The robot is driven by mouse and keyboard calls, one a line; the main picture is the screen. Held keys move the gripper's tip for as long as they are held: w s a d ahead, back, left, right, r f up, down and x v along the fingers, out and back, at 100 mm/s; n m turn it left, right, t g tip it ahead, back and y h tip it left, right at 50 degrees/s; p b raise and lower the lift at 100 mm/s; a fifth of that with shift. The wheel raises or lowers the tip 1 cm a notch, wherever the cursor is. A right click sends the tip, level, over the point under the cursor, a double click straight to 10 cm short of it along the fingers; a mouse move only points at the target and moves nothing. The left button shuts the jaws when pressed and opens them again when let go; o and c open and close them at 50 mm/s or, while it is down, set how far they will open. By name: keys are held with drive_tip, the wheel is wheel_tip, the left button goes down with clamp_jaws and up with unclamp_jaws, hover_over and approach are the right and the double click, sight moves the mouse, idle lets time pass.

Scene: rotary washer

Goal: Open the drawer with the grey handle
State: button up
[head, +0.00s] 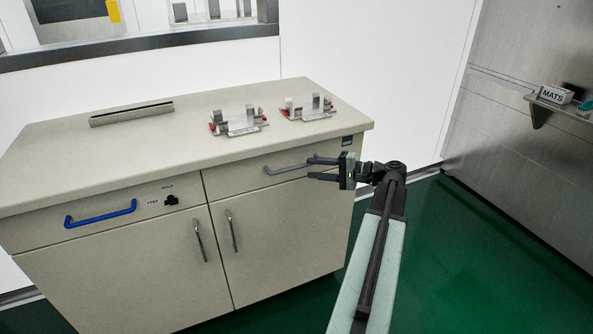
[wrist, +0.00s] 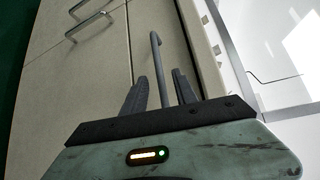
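The drawer with the grey handle (head: 245,172) is at the upper right of the beige cabinet, and its front looks flush with the cabinet. Its grey bar handle (head: 284,168) is horizontal in the head view. My gripper (head: 311,168) is at the right end of this handle, fingers pointing left, one above the other. In the wrist view the handle (wrist: 155,48) runs down between the two spread fingers of my gripper (wrist: 160,76). A gap shows beside the handle, so the fingers are around it but not closed. The handle's near end is partly hidden by my gripper.
A second drawer at left has a blue handle (head: 101,214) and a black latch (head: 171,200) marked HOLD and FREE. Two doors with vertical handles are below. Metal fixtures (head: 240,121) stand on the countertop (head: 190,150). A wall shelf (head: 560,108) is at right. Green floor is clear.

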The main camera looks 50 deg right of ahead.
sight(299, 167)
drive_tip(key=x, duration=0.6)
drive_tip(key=shift+w+a+f+b, duration=0.15)
drive_tip(key=shift+w+b, duration=0.2)
drive_tip(key=shift+b, duration=0.05)
clamp_jaws()
idle(0.9)
